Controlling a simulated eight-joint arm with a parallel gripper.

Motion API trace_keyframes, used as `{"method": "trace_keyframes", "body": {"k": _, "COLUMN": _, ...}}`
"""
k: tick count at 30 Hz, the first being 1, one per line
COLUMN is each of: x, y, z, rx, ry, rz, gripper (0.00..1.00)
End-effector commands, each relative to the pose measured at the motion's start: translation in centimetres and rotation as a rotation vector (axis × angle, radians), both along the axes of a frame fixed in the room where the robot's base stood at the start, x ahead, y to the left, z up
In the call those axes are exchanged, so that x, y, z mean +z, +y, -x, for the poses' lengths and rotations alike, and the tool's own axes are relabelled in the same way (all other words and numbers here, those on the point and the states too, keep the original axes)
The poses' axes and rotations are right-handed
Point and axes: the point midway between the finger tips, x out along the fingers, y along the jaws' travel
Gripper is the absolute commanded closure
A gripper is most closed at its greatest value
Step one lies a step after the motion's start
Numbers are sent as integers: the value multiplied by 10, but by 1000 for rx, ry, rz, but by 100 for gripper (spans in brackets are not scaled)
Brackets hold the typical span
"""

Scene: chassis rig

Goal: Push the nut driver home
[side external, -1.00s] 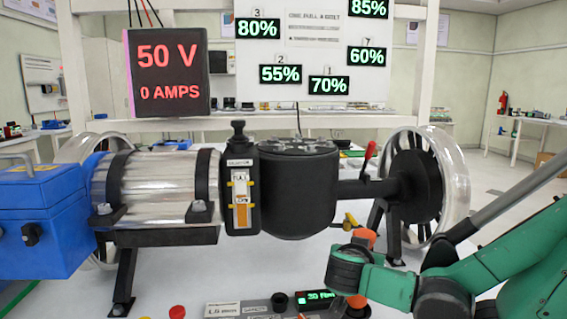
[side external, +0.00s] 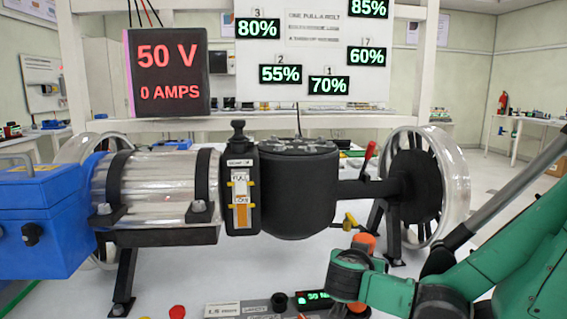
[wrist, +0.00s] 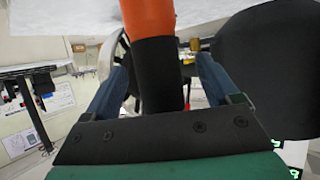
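An orange handle (wrist: 148,15) with a black lower sleeve (wrist: 157,75), which looks like the nut driver, stands between the two blue fingers of my gripper (wrist: 160,75) in the wrist view. A narrow gap shows on each side, so the fingers look open around it and not pressed on it. In the side external view, an orange piece (side external: 364,243) shows above my dark wrist joint and another orange piece (side external: 357,307) below it. The joint hides what lies between, and my fingers are not clear there. The driver's tip and its seat are hidden.
The black round housing (side external: 298,195) stands just left of my wrist, and it looms at the right of the wrist view (wrist: 270,60). The flywheel (side external: 425,185) and a red lever (side external: 368,155) are behind. A panel with a green display (side external: 313,297) lies low in front.

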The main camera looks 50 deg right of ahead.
Motion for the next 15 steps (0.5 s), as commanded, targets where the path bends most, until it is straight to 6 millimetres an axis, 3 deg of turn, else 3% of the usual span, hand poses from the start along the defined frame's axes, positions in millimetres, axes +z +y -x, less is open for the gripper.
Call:
{"method": "trace_keyframes", "body": {"k": 9, "x": 0, "y": 2, "z": 0, "rx": 1, "ry": 1, "rz": -2, "gripper": 19}}
{"method": "trace_keyframes", "body": {"k": 15, "x": 8, "y": 19, "z": 3, "rx": 8, "ry": 1, "rz": -2, "gripper": 19}}
